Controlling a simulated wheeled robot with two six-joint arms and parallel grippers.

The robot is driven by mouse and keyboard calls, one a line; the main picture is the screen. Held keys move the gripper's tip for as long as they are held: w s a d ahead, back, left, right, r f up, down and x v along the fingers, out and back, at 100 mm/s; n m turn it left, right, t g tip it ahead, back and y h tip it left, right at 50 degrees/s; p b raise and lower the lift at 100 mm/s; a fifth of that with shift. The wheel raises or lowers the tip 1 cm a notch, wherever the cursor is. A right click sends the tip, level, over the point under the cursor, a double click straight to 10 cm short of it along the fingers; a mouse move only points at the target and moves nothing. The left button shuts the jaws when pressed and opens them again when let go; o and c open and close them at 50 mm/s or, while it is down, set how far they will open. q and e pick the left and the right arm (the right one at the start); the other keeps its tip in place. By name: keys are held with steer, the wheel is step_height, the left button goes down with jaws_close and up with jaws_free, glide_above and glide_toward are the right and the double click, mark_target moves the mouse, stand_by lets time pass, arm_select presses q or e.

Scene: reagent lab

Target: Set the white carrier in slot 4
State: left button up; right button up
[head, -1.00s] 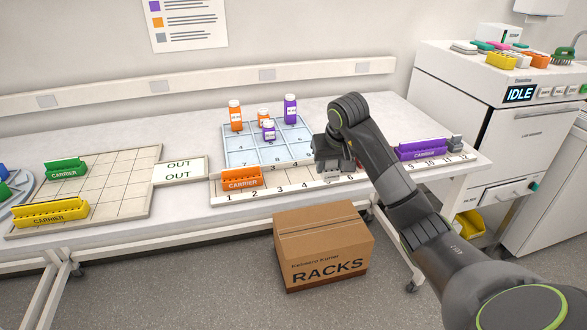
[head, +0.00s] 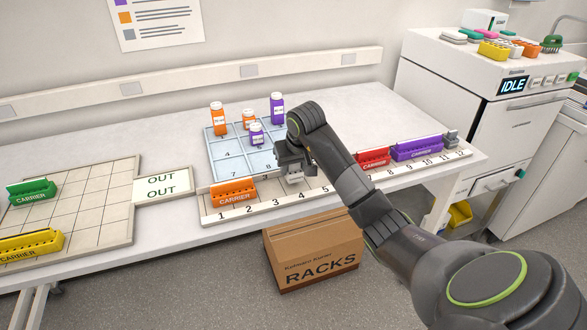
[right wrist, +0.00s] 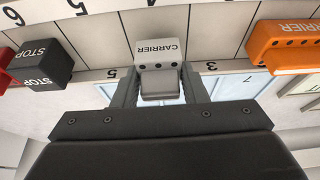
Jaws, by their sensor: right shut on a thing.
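The white carrier (head: 294,179) is a small pale block between the fingers of my right gripper (head: 292,168), at the numbered rail (head: 240,214). In the right wrist view the carrier (right wrist: 159,49) reads upside down, and the gripper (right wrist: 158,88) is shut on its grey grip part. There it lies between labels 3 and 5, covering where label 4 would be. In the head view label 4 shows just in front of it. I cannot tell whether it is fully seated or slightly above the rail. My left gripper is out of view.
An orange carrier (head: 233,193) stands at slots 1 and 2. A black STOP block (right wrist: 42,65) sits near labels 5 and 6. Red (head: 373,158) and purple (head: 416,149) carriers stand farther right. Bottles stand on the blue grid (head: 226,168) behind.

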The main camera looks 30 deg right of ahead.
steer(key=shift+s+f, duration=0.1)
steer(key=shift+f, duration=0.65)
steer(key=shift+f, duration=0.1)
steer(key=shift+f, duration=0.15)
steer(key=o, duration=1)
steer(key=shift+c, duration=0.2)
